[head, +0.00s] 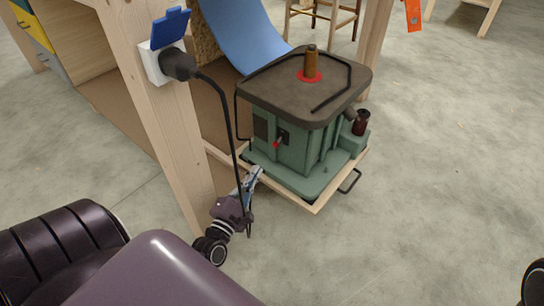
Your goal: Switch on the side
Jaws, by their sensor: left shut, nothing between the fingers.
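A green machine (300,150) with a dark flat top stands on a pale wooden tray (322,203) with a black handle. A brown spindle on a red ring rises from its top. On its front side is a small dark switch plate (284,136) with a red-tipped lever (276,143). My left gripper (255,172) is shut and empty, below the lever near the tray's front left edge. I cannot tell whether it touches the tray. My right gripper is not in view.
A black cable runs from a plug (178,64) in a white socket with a blue lid (170,27), on a wooden post (165,120), down past my left gripper. A blue curved panel (245,35) and a stool (325,15) stand behind. Open concrete floor lies right.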

